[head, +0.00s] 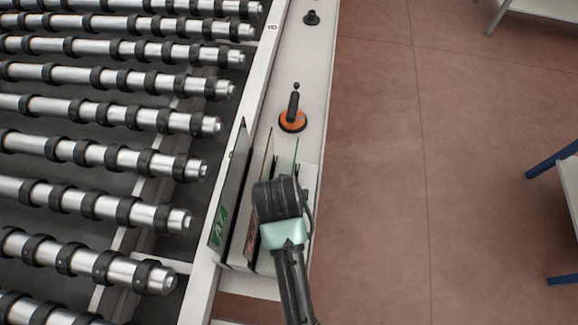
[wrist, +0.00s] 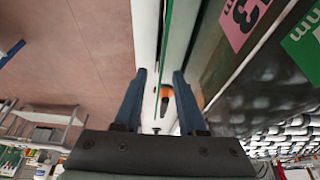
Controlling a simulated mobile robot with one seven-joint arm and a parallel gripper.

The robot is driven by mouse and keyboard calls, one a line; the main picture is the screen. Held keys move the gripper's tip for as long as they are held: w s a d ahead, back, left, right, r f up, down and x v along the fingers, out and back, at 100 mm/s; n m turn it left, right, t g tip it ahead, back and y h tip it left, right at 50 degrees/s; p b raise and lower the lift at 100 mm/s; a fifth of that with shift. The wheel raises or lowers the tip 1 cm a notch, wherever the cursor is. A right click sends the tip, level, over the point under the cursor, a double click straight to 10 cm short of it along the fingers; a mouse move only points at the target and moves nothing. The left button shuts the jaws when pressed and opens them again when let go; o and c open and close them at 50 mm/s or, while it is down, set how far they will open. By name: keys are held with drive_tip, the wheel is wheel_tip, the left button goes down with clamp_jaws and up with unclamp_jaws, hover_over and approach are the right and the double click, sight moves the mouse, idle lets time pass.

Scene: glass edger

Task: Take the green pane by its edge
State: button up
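The green pane (head: 296,152) stands upright in a rack on the narrow pale ledge, and only its far end shows past my gripper in the head view. My gripper (head: 281,192) is over the rack and hides most of the pane. In the wrist view the pane shows as a thin green edge (wrist: 166,45) running between the two open fingers (wrist: 160,74), apart from both as far as I can see. Whether the edge is deep between the fingers I cannot tell.
A brown-edged pane (head: 266,158) with a pink-red label and a dark pane (head: 230,195) with a green label stand to the left. An orange-based suction lifter (head: 292,122) lies beyond the rack. Rollers (head: 110,115) fill the left; red floor (head: 385,180) is clear at right.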

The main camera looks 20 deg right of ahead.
drive_tip(key=shift+p+x, duration=0.35)
drive_tip(key=shift+x, duration=1.55)
clamp_jaws()
drive_tip(key=shift+w+r, duration=0.1)
drive_tip(key=shift+r, duration=0.05)
